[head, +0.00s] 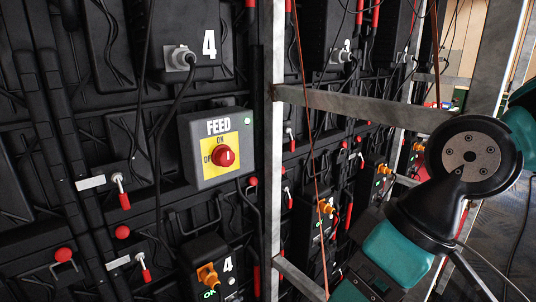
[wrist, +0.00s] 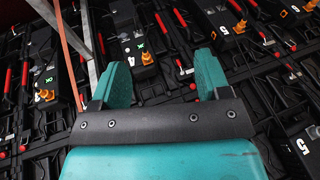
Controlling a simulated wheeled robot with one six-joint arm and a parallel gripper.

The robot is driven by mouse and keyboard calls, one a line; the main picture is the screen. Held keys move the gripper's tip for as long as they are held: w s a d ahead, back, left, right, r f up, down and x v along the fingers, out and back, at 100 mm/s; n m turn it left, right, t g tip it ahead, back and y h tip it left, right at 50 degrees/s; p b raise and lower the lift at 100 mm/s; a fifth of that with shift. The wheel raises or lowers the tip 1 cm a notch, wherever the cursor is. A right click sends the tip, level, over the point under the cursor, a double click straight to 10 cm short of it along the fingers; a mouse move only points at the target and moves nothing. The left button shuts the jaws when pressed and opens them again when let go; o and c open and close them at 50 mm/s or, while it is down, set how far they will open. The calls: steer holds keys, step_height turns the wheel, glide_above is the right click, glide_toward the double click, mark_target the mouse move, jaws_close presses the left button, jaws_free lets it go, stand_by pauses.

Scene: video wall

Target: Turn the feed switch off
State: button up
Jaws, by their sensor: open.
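The feed switch (head: 223,156) is a red round knob on a yellow plate, in a grey box (head: 200,178) labelled FEED. The box is fixed to the black wall panel left of the metal upright. ON is printed above the knob and the start of an OFF label shows at its left. A pale mark shows on the knob's right part. My gripper (wrist: 158,85) is open and empty in the wrist view, with its two teal fingers apart. It faces other wall panels, and the feed switch is not seen there. In the head view my arm is at the right, apart from the switch, and the fingertips are not visible.
A metal frame with an upright (head: 278,130) and a crossbar (head: 360,106) stands between my arm and the feed box. An orange cable (head: 309,130) hangs beside it. A grey plug (head: 180,58) with a black cable sits above the box. Red-tipped levers (head: 121,190) project nearby.

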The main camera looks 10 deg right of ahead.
steer(key=w+a+f+n+t+y+b, duration=0.1)
steer(key=w+a+t+y, duration=0.15)
steer(key=w, duration=0.35)
steer(key=w+a+n+t+y+b, duration=0.1)
steer(key=w+a+t+y+b, duration=0.1)
steer(key=w+a+t, duration=0.35)
steer(key=t, duration=0.6)
glide_toward(228, 159)
steer(key=shift+y, duration=0.25)
steer(key=p+x, duration=0.8)
steer(key=x, duration=0.2)
steer(key=shift+w+f, duration=0.1)
steer(key=shift+w, duration=0.1)
steer(key=shift+c, duration=0.5)
steer(key=c, duration=0.8)
steer(key=shift+c, duration=0.2)
